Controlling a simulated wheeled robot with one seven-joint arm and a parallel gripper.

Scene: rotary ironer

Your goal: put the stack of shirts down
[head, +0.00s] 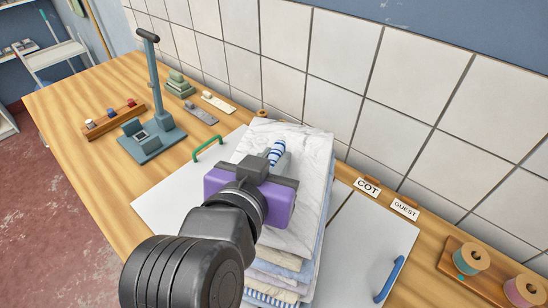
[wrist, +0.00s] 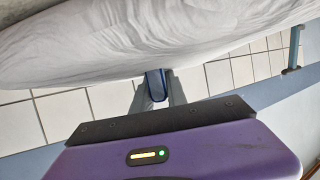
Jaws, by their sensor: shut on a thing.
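The stack of shirts (head: 315,215) is a tall pile of folded cloth, white on top with pale blue, beige and striped layers below. It stands in front of the tiled wall, over two white panels, and I cannot tell whether its base touches them. My gripper (head: 275,160) is at the top of the stack, shut on a blue-and-white striped piece (head: 277,150) there. In the wrist view the white cloth (wrist: 130,40) fills the top, and my gripper (wrist: 157,92) has a dark blue bit between its fingers. My arm hides the stack's near left side.
The left white panel (head: 165,202) has a green handle (head: 207,148); the right panel (head: 350,265) has a blue handle (head: 389,279). COT (head: 367,187) and GUEST (head: 405,208) labels stand behind. A blue-grey stand (head: 155,95) is at left, thread spools (head: 472,257) at right.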

